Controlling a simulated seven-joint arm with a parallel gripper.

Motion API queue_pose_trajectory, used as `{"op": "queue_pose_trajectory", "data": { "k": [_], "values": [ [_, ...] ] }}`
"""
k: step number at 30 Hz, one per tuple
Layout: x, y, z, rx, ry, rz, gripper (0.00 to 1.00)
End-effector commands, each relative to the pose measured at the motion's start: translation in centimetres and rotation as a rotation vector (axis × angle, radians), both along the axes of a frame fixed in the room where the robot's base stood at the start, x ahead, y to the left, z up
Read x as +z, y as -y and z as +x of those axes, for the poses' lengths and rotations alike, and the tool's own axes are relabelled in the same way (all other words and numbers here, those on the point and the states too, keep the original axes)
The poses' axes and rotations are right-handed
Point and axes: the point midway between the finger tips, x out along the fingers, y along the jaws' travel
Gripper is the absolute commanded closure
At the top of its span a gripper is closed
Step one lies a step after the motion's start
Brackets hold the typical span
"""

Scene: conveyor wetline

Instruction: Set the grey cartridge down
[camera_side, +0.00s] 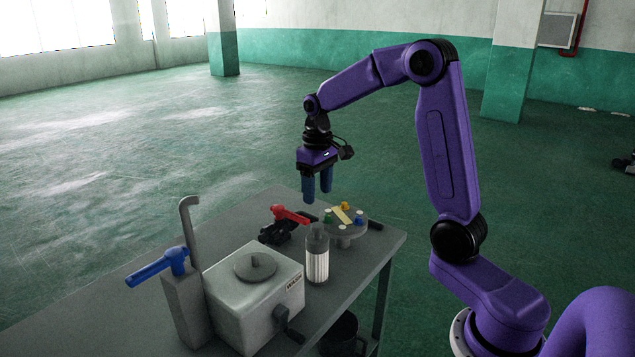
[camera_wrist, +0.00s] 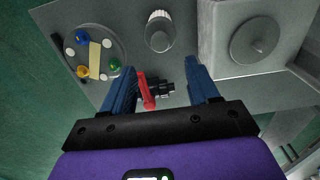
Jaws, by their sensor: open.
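The cartridge, with a grey top and a white ribbed lower part (camera_side: 317,262), stands upright on the table beside the white box. In the wrist view the cartridge (camera_wrist: 159,32) shows at top centre, beyond the fingertips. My gripper (camera_side: 318,199) is open and empty, its blue fingers pointing down above the table, apart from the cartridge. In the wrist view my gripper (camera_wrist: 161,68) has a clear gap between its fingers. The black fixture with a red handle (camera_side: 290,214) shows through that gap, lower down. No grey cartridge is in the jaws.
A round plate (camera_side: 352,228) with coloured knobs and a yellow strip stands near the far right corner. The white box (camera_side: 235,300) has a round lid and a crank. A tap with a blue handle (camera_side: 157,268) stands left. A black bucket (camera_side: 342,336) is below the table edge.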

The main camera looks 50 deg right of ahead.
Motion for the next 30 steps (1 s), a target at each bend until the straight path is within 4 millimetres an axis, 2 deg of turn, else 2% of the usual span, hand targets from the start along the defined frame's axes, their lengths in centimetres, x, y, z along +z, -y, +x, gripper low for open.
{"op": "queue_pose_trajectory", "data": {
  "k": [3,7,10,13,21,30],
  "values": [
    [1.1,0.0,0.0,0.0,0.002,0.0,0.4],
    [1.6,-0.6,-0.2,0.016,0.001,0.0,0.4],
    [1.7,-2.1,-0.8,0.064,0.001,0.0,0.4],
    [1.7,-4.7,-2.2,0.144,0.004,0.0,0.4],
    [1.4,-11.1,-8.0,0.393,0.011,0.002,0.4],
    [0.6,-15.2,-16.3,0.67,0.018,0.007,0.4]
  ]
}}
